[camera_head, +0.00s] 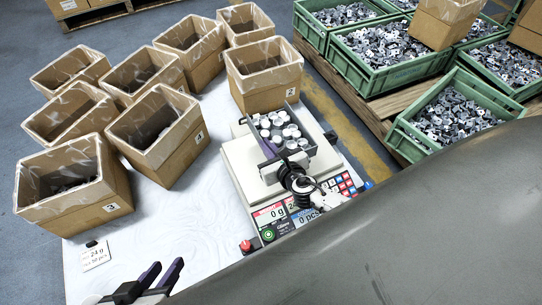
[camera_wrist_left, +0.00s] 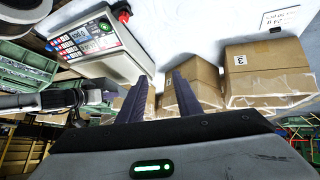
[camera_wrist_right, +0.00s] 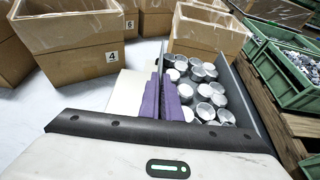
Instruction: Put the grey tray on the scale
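The grey tray (camera_head: 309,128), full of white round parts (camera_head: 280,128), is over the top of the white scale (camera_head: 240,168). The scale's display (camera_head: 270,213) reads 0 g; whether the tray touches the scale is hard to tell. My right gripper (camera_head: 267,147) is at the tray's near left wall, its purple fingers close together on that wall. In the right wrist view the fingers (camera_wrist_right: 161,98) are beside the parts, and the tray's far wall (camera_wrist_right: 248,105) shows. My left gripper (camera_head: 160,275) is open and empty at the lower left, away from the scale; its fingers (camera_wrist_left: 158,98) are apart.
Several cardboard boxes (camera_head: 72,185) stand left of and behind the scale on the white table (camera_head: 185,215). One box (camera_head: 265,75) is just behind the tray. Green crates (camera_head: 450,115) of metal parts stand right. A label card (camera_head: 95,255) lies at the left front.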

